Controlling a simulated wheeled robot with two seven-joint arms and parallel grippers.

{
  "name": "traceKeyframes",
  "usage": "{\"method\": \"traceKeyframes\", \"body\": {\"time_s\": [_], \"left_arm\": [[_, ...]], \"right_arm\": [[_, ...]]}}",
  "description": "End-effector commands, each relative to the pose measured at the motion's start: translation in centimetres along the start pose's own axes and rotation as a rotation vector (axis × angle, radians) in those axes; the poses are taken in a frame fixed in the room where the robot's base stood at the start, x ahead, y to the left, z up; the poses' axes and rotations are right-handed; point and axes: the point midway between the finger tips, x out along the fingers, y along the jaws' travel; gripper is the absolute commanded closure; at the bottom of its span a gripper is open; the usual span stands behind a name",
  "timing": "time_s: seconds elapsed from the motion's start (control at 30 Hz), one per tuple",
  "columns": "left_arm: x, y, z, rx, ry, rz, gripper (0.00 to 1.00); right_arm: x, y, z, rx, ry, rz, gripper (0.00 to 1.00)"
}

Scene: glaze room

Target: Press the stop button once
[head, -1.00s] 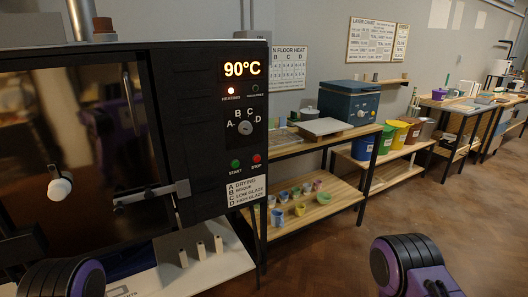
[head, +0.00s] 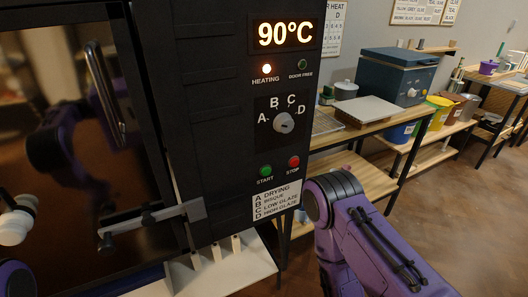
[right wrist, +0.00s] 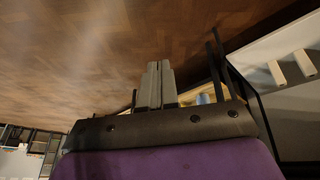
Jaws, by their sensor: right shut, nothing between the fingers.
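The red stop button (head: 293,161) is on the black kiln's control panel, to the right of the green start button (head: 265,171) and below the dial (head: 284,122). The button is in full view and nothing touches it. The display (head: 286,34) reads 90°C and the heating lamp (head: 266,68) is lit. My right arm is below and right of the panel in the head view, its gripper hidden there. In the right wrist view my right gripper (right wrist: 156,85) is shut and empty, with wooden floor beyond its fingers. My left gripper is not in view.
The kiln door handle (head: 100,90) and a latch bar (head: 150,227) are left of the panel. A white shelf (head: 230,277) with small posts is below. A wooden work table (head: 360,127) stands close on the right. Floor is open at the far right.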

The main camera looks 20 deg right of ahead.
Motion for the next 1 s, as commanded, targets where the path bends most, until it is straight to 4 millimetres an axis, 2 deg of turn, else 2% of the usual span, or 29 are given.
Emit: {"method": "traceKeyframes", "body": {"time_s": [0.3,0.37,0.43,0.47,0.57,0.6,0.67,0.7,0.77,0.8,0.9,1.0], "left_arm": [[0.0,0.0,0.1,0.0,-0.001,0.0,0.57],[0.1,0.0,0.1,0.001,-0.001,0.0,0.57],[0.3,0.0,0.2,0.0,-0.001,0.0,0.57],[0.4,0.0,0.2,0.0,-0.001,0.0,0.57],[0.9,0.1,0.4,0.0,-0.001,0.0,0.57],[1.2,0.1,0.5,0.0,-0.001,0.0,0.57],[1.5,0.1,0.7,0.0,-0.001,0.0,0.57],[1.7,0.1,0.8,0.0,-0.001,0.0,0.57],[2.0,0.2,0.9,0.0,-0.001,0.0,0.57],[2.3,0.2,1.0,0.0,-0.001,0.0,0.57],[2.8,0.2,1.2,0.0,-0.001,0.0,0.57],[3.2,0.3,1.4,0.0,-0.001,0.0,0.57]], "right_arm": [[0.0,0.1,0.0,0.0,-0.001,0.001,1.0],[0.0,-0.3,-0.6,0.006,0.018,-0.006,1.0],[-0.1,-1.4,-2.3,0.025,0.071,-0.025,1.0],[-0.1,-2.1,-3.4,0.038,0.106,-0.038,1.0],[-1.2,-5.0,-8.6,0.1,0.271,-0.096,1.0],[-2.0,-6.1,-11.0,0.132,0.349,-0.122,1.0],[-3.7,-7.7,-14.7,0.184,0.47,-0.16,1.0],[-5.1,-8.6,-17.0,0.219,0.549,-0.183,1.0],[-7.4,-9.6,-20.3,0.277,0.669,-0.217,1.0],[-9.2,-10.2,-22.4,0.318,0.748,-0.24,1.0],[-14.2,-11.0,-27.0,0.426,0.941,-0.291,1.0],[-19.1,-10.9,-30.1,0.532,1.103,-0.33,1.0]]}}
